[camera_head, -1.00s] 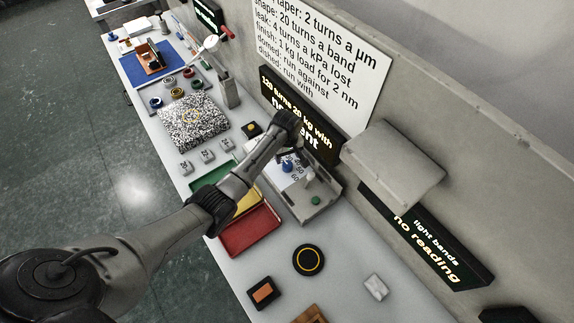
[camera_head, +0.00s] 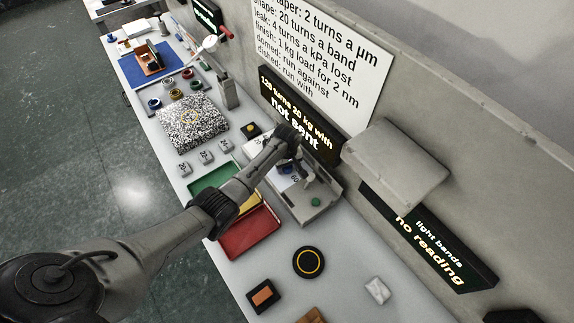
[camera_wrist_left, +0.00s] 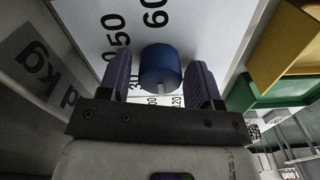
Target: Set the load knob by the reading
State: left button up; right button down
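The load knob (camera_wrist_left: 160,66) is a blue cylinder with a pale pointer mark, on a white dial plate (camera_wrist_left: 85,20) printed with black numbers such as 50 and 60. A grey label (camera_wrist_left: 45,65) ending in "d kg" lies beside the plate. My left gripper (camera_wrist_left: 160,60) has its two purple fingers on either side of the knob. In the head view this gripper (camera_head: 297,165) is over the dial unit (camera_head: 309,208) and partly hides the knob. My right gripper is not in view.
The screen behind the unit (camera_head: 297,115) shows "not sent"; the light bands screen (camera_head: 428,250) shows "no reading". A wall sheet (camera_head: 320,60) lists turn and load rules. Red (camera_head: 250,235), yellow and green trays lie beside the unit. A grey hood (camera_head: 395,165) juts above the bench.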

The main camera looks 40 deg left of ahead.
pick_arm(q)
jog(key=c, duration=0.7)
jog(key=shift+c, duration=0.2)
jog(key=shift+r, duration=0.1)
jog(key=shift+r+m+p, duration=0.1)
jog(key=shift+m+p, duration=0.75)
jog(key=shift+m, duration=0.15)
jog(key=m+p, duration=0.1)
jog(key=m, duration=0.2)
jog(key=shift+m+p, duration=0.35)
jog(key=shift+m, duration=0.05)
jog(key=m+p, duration=0.1)
jog(key=m, duration=0.7)
jog(key=shift+d+f+m, duration=0.1)
jog(key=shift+f+m, duration=0.1)
jog(key=shift+m, duration=0.2)
jog(key=shift+m+p, duration=0.3)
jog(key=shift+m, duration=1.2)
